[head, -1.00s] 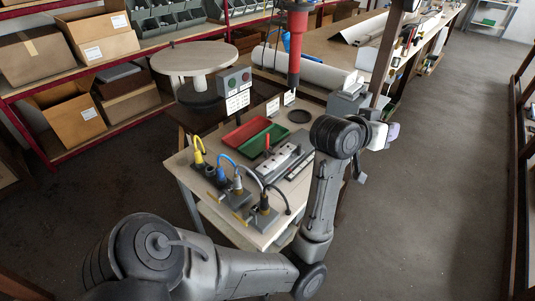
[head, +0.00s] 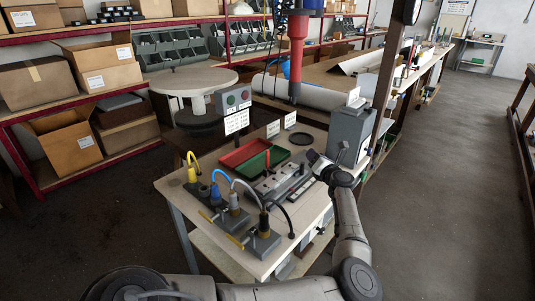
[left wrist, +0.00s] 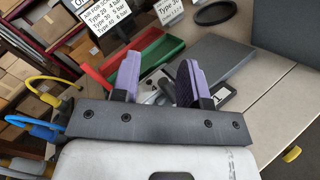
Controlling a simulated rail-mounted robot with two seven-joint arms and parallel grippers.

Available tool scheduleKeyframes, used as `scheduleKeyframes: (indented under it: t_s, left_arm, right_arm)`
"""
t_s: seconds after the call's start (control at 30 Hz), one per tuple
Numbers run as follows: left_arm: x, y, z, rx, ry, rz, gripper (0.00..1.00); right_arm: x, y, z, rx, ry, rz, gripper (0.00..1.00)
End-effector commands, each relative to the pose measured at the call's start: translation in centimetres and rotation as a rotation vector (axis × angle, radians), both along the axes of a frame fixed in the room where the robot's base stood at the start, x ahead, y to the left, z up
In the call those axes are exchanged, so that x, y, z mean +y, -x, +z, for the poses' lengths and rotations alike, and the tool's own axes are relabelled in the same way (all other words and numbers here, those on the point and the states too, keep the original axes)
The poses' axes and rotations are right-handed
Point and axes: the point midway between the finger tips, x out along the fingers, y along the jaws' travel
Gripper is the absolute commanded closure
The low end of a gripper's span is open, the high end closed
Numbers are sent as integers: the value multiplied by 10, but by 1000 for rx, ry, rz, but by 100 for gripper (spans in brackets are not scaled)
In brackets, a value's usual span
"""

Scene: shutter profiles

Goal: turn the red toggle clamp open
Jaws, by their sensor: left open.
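My right gripper is not in view.
Red (head: 240,153) and green (head: 263,160) trays lie behind the clamp. Yellow, blue, grey and black cables (head: 243,188) arch from fixtures at the front left. A grey box (head: 348,135) stands at the right. A red hanging tool (head: 296,50) is above the back.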

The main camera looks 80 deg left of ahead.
Motion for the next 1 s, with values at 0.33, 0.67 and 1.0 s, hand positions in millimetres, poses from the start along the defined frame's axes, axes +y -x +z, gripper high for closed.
scheduleKeyframes:
  t_s: [0.33, 0.67, 1.0]
  left_arm:
    - [-29, 75, -7, -471, -135, 498, 60]
    - [-20, 87, -7, -597, -192, 518, 60]
    - [30, 123, -7, -595, -191, 519, 60]
  right_arm:
    - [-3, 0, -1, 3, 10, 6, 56]
    - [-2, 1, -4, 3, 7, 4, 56]
    - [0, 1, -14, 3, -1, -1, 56]
